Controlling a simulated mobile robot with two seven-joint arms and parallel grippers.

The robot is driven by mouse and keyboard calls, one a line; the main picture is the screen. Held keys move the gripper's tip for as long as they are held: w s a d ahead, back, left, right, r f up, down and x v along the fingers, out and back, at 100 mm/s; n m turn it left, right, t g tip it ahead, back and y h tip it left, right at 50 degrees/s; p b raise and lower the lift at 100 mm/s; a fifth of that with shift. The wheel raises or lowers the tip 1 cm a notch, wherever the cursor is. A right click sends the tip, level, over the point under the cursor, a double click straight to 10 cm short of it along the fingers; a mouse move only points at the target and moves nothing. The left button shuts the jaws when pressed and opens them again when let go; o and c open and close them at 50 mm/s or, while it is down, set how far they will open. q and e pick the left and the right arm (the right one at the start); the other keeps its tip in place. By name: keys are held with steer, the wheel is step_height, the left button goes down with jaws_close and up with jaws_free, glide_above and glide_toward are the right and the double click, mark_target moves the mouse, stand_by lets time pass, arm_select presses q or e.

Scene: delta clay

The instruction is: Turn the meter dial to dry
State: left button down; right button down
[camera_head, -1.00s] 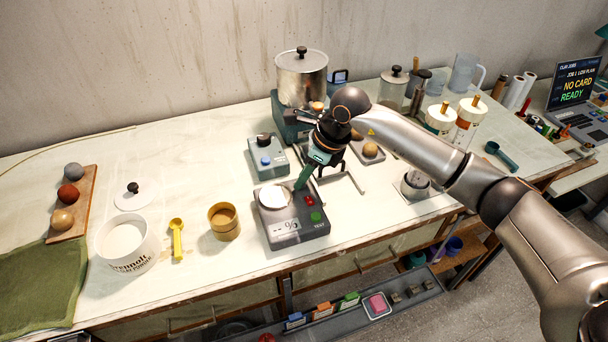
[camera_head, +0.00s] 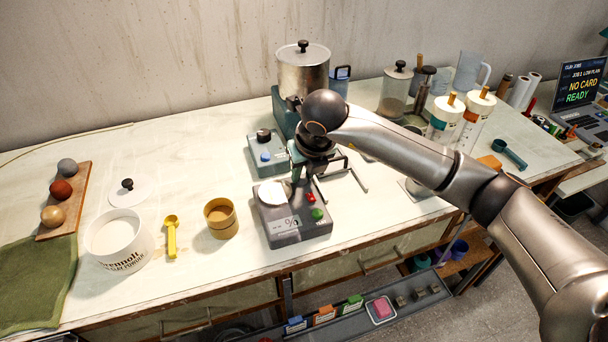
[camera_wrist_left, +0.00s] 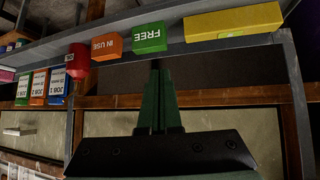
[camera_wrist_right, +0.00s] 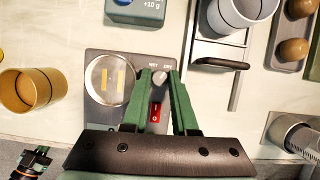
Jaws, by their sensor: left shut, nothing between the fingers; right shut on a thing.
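The meter is a dark grey box (camera_head: 293,228) on the bench, with a round pale pan, a display reading "-- %", and a green TEST button (camera_head: 317,214). In the right wrist view its small grey dial (camera_wrist_right: 159,77) sits below the labels WET and DRY. I cannot tell which label the dial points to. My right gripper (camera_wrist_right: 158,80) is shut on the dial, a green finger at each side. In the head view my right gripper (camera_head: 297,176) hides the dial. My left gripper (camera_wrist_left: 156,68) is shut and empty, facing a shelf, out of the head view.
A red rocker switch (camera_wrist_right: 155,112) lies between my right fingers on the meter. A blue-grey device (camera_head: 264,155) and a steel pot (camera_head: 303,75) stand behind. A yellow cup (camera_head: 221,218) is to the left. In the left wrist view, coloured label blocks (camera_wrist_left: 149,38) line a shelf.

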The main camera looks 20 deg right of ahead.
steer(key=shift+m+h, duration=0.3)
steer(key=shift+m, duration=0.3)
steer(key=c, duration=0.7)
jaws_free()
